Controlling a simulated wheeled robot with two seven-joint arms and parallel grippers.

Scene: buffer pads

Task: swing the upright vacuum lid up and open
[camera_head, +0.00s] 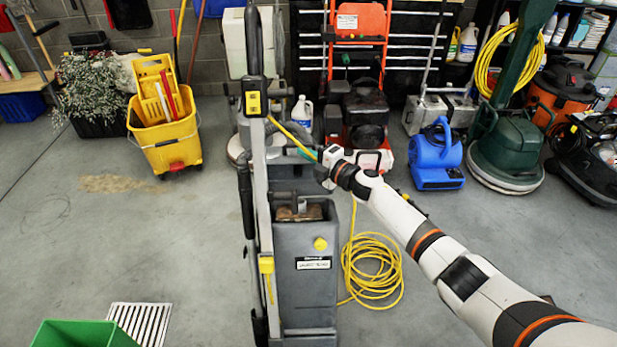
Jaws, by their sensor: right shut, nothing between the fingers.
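The upright vacuum (303,283) stands in the middle, a grey body with a tall handle on its left side. The top of its body is open, and a brown thing (299,212) shows inside. A dark grey panel (292,182) rises behind this opening; it looks like the lid standing raised, though its edges are hard to tell from the things behind. My right gripper (322,172) reaches in from the right, above and behind the opening, close to the panel's right side. It is shut and empty; whether it touches the panel I cannot tell. My left gripper is out of view.
A yellow cable (374,270) lies coiled right of the vacuum. A blue blower (436,160) and a green floor machine (503,150) stand at right. A yellow mop bucket (170,135) is at left. A green bin (82,335) is at front left; floor there is mostly clear.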

